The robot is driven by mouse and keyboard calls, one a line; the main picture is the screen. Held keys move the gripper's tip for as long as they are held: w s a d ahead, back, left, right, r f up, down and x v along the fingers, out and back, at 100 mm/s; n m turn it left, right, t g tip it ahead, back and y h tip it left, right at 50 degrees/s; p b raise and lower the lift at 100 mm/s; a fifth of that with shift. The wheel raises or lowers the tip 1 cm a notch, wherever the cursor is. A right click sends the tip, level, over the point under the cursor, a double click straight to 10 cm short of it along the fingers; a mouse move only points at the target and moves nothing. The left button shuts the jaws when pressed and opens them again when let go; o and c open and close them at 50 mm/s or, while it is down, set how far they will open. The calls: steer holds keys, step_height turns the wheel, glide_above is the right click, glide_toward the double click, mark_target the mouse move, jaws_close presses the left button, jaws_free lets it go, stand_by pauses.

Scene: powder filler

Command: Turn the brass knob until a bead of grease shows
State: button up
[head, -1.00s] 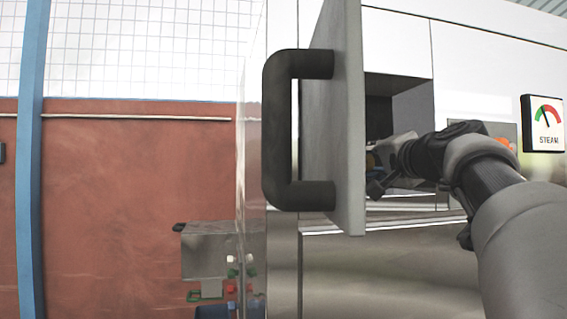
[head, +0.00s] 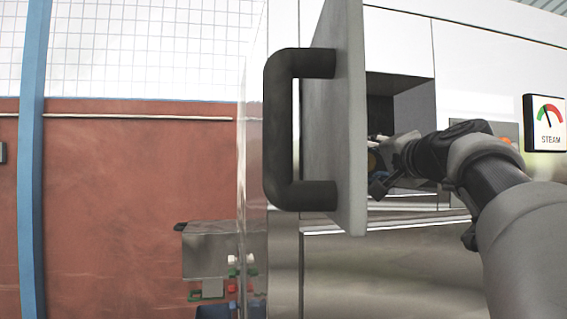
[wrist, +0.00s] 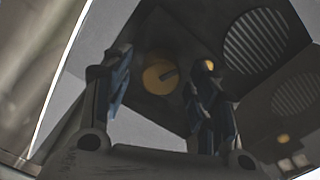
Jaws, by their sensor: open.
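In the head view my gripper (head: 387,160) reaches into the compartment behind the open door, and the knob is mostly hidden.
The grey door (head: 349,120) with its black handle (head: 277,130) stands open left of my arm. A steam gauge (head: 545,123) is on the white front at right. Round louvred vents (wrist: 256,40) lie right of the fingers. A grey box (head: 209,252) stands low at left.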

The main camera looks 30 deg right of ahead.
steer(key=v, duration=0.7)
steer(key=shift+s+a, duration=0.1)
steer(key=shift+s, duration=0.05)
